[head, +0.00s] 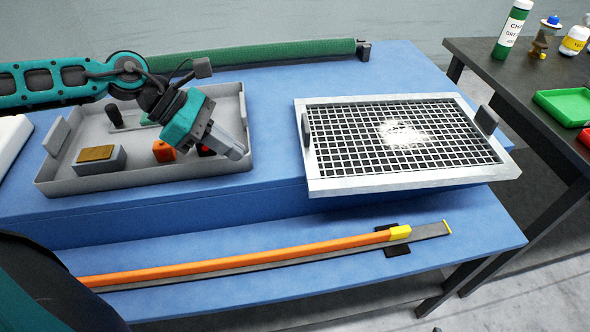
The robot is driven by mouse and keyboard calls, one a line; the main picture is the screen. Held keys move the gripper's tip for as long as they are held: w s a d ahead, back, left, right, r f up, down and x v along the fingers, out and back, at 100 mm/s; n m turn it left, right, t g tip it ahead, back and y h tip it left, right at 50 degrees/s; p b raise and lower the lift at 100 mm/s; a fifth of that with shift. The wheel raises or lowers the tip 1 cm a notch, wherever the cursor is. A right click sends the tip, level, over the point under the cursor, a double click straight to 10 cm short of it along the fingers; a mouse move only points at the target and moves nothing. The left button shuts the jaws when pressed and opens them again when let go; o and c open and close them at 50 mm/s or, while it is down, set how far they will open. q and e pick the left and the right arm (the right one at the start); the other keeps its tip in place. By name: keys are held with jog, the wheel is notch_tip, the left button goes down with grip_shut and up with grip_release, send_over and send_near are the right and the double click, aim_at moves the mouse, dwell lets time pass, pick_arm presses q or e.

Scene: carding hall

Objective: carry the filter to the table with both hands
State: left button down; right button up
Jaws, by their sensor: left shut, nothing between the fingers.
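The filter (316,185) is a pale rectangular frame with a dark grid and a whitish patch near its middle. It lies on the right part of the blue surface, and its front edge juts out over the lower blue ledge. A grey handle stands up at each of its left and right sides. My left gripper (238,152) is shut and empty, above the right part of a grey tray, left of the filter and apart from it. My right gripper is not in view. A dark table (468,56) stands at the right.
The grey tray (150,186) holds a grey block with a tan top, an orange piece and other small items. A green roller (255,54) lies behind. An orange bar (240,261) lies along the lower ledge. The dark table holds bottles and green and red bins (566,106).

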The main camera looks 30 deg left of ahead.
aim_at(307, 182)
pick_arm(q)
jog(key=d+r+x, duration=0.2)
jog(key=x, duration=1)
jog(key=shift+w+d+p, duration=0.2)
jog(key=shift+w+p, duration=0.2)
jog(key=shift+f, duration=0.15)
jog(key=shift+w+d+b, duration=0.3)
jog(key=shift+d+b, duration=0.1)
jog(key=shift+d, duration=0.35)
jog(key=shift+a+f, duration=0.1)
jog(key=shift+a, duration=0.1)
